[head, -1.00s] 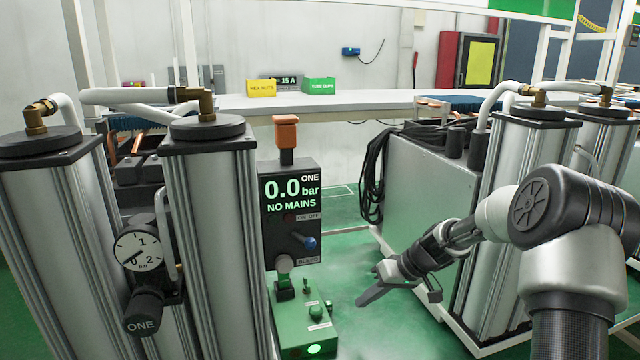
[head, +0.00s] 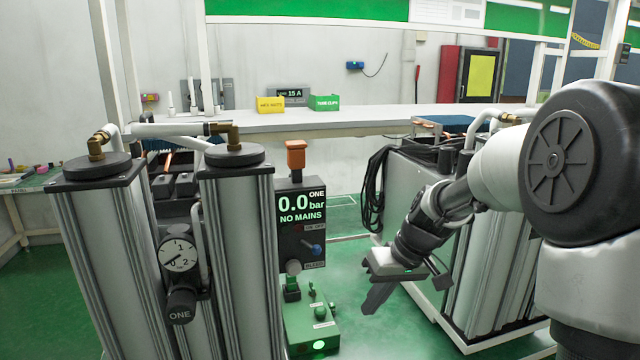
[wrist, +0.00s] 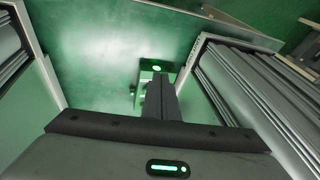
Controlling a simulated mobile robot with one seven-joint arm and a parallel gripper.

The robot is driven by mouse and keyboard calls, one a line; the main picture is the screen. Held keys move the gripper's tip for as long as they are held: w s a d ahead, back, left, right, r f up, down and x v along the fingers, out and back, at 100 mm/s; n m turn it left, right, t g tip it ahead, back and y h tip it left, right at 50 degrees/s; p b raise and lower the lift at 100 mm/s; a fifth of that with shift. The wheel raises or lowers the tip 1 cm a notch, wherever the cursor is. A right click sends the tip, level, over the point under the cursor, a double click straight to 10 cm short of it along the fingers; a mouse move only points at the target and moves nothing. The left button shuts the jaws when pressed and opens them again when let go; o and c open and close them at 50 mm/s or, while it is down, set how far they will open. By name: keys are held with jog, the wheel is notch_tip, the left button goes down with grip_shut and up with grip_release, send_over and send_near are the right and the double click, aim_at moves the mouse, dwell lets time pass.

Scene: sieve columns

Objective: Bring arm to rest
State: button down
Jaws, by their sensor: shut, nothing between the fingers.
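My gripper (head: 378,295) hangs from my bent arm at the right of the head view, its dark fingers pointing down and left over the green floor. The fingers (wrist: 161,98) are together and hold nothing in the wrist view. The gripper is apart from everything, to the right of the green base box (head: 312,325) with its lit green button. Above that box stands the panel of unit ONE (head: 301,215), reading 0.0 bar and NO MAINS.
Silver columns (head: 238,265) with a gauge (head: 178,252) stand at left. More columns (head: 490,285) and a grey cabinet (head: 402,195) stand behind my arm at right. A bench (head: 350,117) with yellow (head: 270,103) and green (head: 326,102) bins runs behind. Green floor lies between the units.

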jog(key=s+d+r+m+t+h+p, duration=0.1)
jog(key=s+r+p, duration=0.3)
jog(key=s+r, duration=0.7)
jog(key=s+d+r+m+t+h+p, duration=0.2)
jog(key=s+r+p, duration=0.3)
jog(key=s+r, duration=0.6)
jog(key=s, duration=0.3)
jog(key=shift+d+m+h, duration=0.2)
jog(key=shift+m+h, duration=0.2)
